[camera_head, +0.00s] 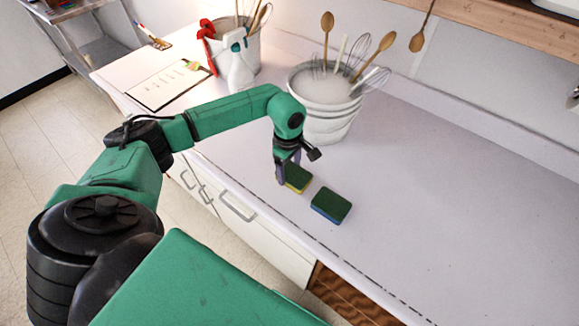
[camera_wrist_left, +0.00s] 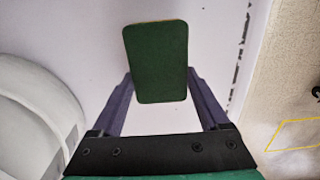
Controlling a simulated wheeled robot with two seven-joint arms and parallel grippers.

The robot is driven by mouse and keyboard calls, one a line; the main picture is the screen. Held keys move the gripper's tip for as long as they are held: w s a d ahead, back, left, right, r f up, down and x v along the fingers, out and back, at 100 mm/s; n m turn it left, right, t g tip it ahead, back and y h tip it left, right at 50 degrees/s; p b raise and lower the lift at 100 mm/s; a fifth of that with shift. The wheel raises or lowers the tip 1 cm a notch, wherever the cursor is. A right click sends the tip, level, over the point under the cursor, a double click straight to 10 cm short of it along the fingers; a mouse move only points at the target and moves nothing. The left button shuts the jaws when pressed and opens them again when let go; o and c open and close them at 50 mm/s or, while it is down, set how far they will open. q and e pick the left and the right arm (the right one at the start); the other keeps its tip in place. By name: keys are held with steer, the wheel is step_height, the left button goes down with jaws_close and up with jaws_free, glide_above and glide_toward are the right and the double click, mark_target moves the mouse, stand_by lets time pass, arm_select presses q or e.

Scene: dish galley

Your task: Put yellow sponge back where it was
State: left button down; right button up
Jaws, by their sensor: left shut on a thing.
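The yellow sponge (camera_head: 297,180) has a dark green top and a yellow lower side, and is at the left gripper near the counter's front edge. My left gripper (camera_head: 286,176) is shut on it; in the left wrist view its green top (camera_wrist_left: 156,62) lies between the two purple fingers (camera_wrist_left: 158,102). I cannot tell whether the sponge touches the counter. A second sponge with a green top and blue lower side (camera_head: 331,205) lies just right of it, apart from it. My right gripper is not in view.
A white ribbed pot (camera_head: 325,120) with whisks and wooden spoons stands behind the gripper. A white spray bottle (camera_head: 236,67), another utensil pot and an open notebook (camera_head: 168,86) are at the back left. The counter (camera_head: 450,200) is clear on the right.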

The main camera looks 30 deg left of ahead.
mark_target(289, 170)
arm_select(q)
jaws_free()
steer(key=shift+w, duration=0.1)
steer(key=shift+r+b, duration=0.3)
steer(key=shift+r, duration=0.05)
step_height(289, 170, up, 11)
steer(key=b, duration=0.4)
steer(key=shift+a+r, duration=0.15)
